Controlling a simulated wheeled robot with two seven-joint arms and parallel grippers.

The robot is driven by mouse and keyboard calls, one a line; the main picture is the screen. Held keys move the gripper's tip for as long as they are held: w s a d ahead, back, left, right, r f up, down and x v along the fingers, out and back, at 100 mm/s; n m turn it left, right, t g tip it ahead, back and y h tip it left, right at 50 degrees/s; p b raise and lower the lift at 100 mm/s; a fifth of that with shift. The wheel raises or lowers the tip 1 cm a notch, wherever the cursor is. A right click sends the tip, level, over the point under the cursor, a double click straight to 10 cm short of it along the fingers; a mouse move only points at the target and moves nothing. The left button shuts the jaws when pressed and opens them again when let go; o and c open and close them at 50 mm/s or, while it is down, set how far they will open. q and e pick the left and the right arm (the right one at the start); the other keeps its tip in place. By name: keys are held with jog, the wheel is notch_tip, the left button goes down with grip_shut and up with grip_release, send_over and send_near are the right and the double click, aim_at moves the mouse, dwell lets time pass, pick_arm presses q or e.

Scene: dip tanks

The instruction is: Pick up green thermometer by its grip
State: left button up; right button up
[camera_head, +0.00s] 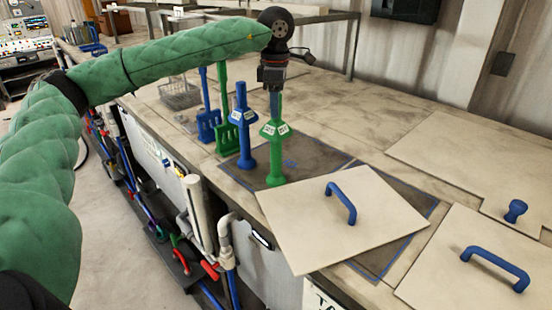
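The green thermometer (276,150) stands upright on the dark panel, with a white-labelled collar partway up and a narrower grip above it. My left gripper (273,88) points down from above, right at the top end of that grip. Its fingers are small and dark here, so I cannot tell whether they are apart or closed on the grip. My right gripper is not in view. A similar blue thermometer (244,125) stands upright just to the left, apart from the green one.
A blue paddle (206,120) and a green paddle (225,110) stand behind, left of the thermometers, near a wire basket (180,95). A pale lid (305,230) with a blue handle lies askew in front. Another lid (450,275) lies at right. The bench behind is mostly clear.

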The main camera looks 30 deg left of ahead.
pick_arm(q)
jog(key=c, duration=0.7)
grip_shut()
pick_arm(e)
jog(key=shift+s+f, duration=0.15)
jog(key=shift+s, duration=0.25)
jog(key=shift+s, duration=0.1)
pick_arm(q)
jog(key=shift+r, duration=0.1)
